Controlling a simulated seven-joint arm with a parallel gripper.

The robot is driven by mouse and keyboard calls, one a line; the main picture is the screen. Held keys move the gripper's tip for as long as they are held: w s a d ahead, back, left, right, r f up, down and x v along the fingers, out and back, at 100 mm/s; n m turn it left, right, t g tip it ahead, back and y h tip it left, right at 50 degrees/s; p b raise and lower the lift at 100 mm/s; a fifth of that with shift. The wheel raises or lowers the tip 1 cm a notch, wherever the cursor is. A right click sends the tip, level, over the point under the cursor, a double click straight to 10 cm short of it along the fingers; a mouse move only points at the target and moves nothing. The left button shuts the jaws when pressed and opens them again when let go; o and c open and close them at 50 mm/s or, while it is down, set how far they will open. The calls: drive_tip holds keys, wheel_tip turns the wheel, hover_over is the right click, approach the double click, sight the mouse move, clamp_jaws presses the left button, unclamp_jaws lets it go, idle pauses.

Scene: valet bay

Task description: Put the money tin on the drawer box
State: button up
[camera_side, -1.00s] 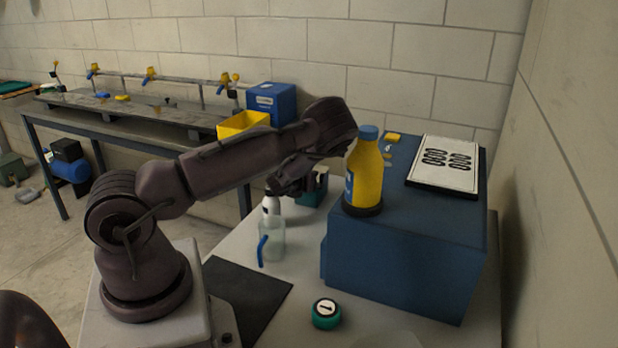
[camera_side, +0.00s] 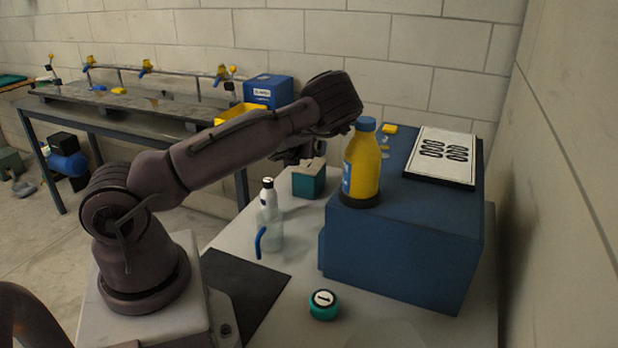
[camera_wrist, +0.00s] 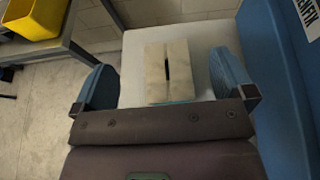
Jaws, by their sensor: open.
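The money tin (camera_side: 307,183) is a small teal box with a beige slotted lid, standing upright on the pale table left of the drawer box. The drawer box (camera_side: 396,256) is a large blue block. My gripper (camera_side: 292,152) is above the tin, partly hidden by my own arm. In the wrist view my gripper (camera_wrist: 165,82) is open, with blue pads on either side of the tin (camera_wrist: 155,70) in the picture and apart from it. The drawer box (camera_wrist: 272,80) also shows at the right there.
A dark mat (camera_side: 235,290) lies left.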

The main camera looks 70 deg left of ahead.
sight(306, 168)
drive_tip(key=shift+r, duration=0.15)
wheel_tip(306, 168, down, 7)
drive_tip(key=shift+r, duration=0.1)
drive_tip(key=shift+x, duration=1.2)
drive_tip(key=shift+w+a, duration=0.25)
drive_tip(key=c, duration=1.2)
